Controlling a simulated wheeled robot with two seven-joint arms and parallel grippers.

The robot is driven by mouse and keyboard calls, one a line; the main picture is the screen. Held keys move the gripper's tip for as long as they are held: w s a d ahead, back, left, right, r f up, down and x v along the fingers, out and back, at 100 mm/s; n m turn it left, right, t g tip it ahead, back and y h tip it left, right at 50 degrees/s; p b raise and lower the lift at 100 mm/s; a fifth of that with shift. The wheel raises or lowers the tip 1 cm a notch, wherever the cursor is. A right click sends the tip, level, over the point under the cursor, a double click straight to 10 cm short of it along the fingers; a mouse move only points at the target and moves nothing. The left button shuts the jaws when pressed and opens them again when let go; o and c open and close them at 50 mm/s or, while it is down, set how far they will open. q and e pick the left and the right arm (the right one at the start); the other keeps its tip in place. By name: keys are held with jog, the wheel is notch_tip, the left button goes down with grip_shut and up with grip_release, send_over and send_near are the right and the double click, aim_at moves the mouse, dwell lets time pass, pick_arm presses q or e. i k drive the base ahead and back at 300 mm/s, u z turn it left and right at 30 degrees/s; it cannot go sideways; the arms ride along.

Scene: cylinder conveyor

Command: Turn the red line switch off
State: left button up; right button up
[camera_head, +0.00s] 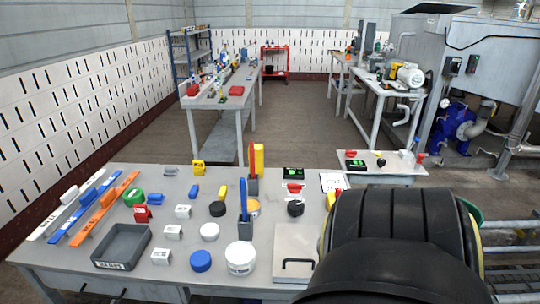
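No gripper shows in the head view. Two small dark panels with green faces show. The near panel (293,174) is on the front table, with a red knob-like part (294,188) just below it and a black round piece (295,208) below that. The farther panel (355,164) is on a small table behind, with a red part on it and a black knob (380,162) to its right. I cannot tell which of these is the red line switch, or its position. A large black rounded form, possibly my arm, hides the right front.
The front table (75,257) holds several caps, blocks and long strips, a grey tray (120,248) and a metal plate with a handle (297,240). Metal rollers (510,250) lie at the right. A blue pump (455,122) and grey machinery stand behind. Floor is open between the rear tables.

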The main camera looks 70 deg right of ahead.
aim_at(338, 191)
jog(key=u, duration=0.35)
jog(key=k, duration=1.2)
jog(key=z, duration=1.65)
jog(key=i, duration=0.45)
jog(key=u, duration=0.05)
